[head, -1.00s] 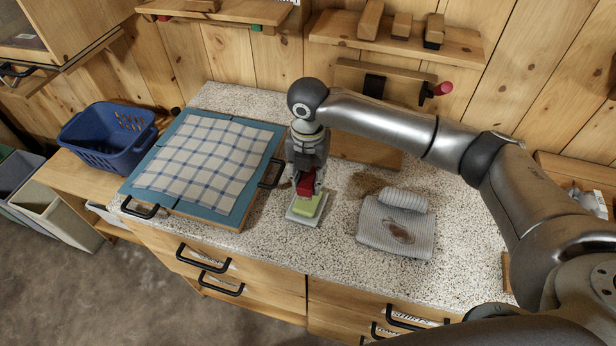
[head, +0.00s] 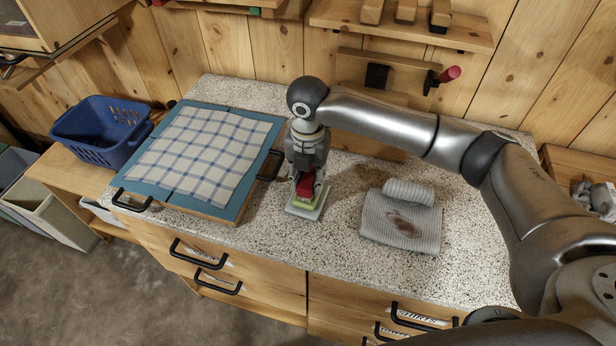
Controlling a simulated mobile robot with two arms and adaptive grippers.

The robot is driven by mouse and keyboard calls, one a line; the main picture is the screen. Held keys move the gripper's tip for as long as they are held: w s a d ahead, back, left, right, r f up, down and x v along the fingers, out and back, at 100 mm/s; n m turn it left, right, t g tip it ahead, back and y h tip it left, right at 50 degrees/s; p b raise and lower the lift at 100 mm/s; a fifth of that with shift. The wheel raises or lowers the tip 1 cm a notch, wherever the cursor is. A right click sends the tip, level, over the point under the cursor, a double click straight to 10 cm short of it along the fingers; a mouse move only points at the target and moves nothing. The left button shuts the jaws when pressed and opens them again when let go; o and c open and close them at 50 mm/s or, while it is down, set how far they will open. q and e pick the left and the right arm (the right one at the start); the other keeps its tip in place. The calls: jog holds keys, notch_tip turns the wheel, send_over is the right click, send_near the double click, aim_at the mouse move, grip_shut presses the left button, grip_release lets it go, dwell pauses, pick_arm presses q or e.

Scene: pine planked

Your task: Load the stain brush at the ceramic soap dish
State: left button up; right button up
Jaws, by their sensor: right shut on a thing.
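The ceramic soap dish (head: 294,211) is a pale flat dish on the speckled counter, with a yellow-green soap bar (head: 303,202) on it. My right gripper (head: 306,188) points down over the dish and is shut on the red-backed stain brush (head: 305,187). The brush is low over the soap and appears to touch it; its underside is hidden. The grey striped garment (head: 375,226) with a brown stain lies to the right, partly rolled at its far side. My left gripper is not in view.
A blue board with handles (head: 232,207) bears a checked cloth (head: 196,150) left of the dish. A blue basket (head: 85,139) stands farther left. A rack with a red-ended knob (head: 449,74) is at the back wall. Counter between dish and garment is clear.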

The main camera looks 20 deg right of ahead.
aim_at(308, 177)
jog(key=shift+f, duration=0.5)
dwell(0.5)
jog(key=shift+s+f+p, duration=0.1)
jog(key=shift+p, duration=0.2)
dwell(2.0)
notch_tip(308, 177, up, 7)
jog(key=p, duration=0.8)
dwell(0.5)
dwell(0.4)
